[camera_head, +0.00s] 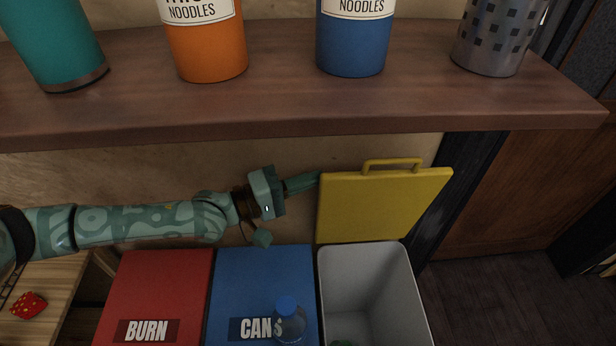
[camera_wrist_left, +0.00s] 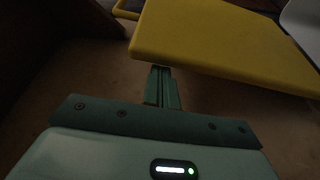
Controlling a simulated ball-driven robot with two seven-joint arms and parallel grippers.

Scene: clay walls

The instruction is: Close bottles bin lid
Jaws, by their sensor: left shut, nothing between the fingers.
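The yellow lid (camera_head: 380,205), with a handle on its upper edge, stands raised at the back of an open grey-white bin (camera_head: 368,252). No label on this bin shows. My left gripper (camera_head: 313,181) is shut and empty at the lid's left edge. In the left wrist view, the lid (camera_wrist_left: 225,42) covers the tips of the shut left fingers (camera_wrist_left: 160,88); I cannot tell whether they touch it. My right gripper is out of view.
A red BURN bin (camera_head: 160,285) and a blue CANS bin (camera_head: 263,270) stand left of the open bin. A blue bottle (camera_head: 289,322) is over the CANS lid. A brown shelf (camera_head: 290,112) with containers hangs above. Floor is clear at right.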

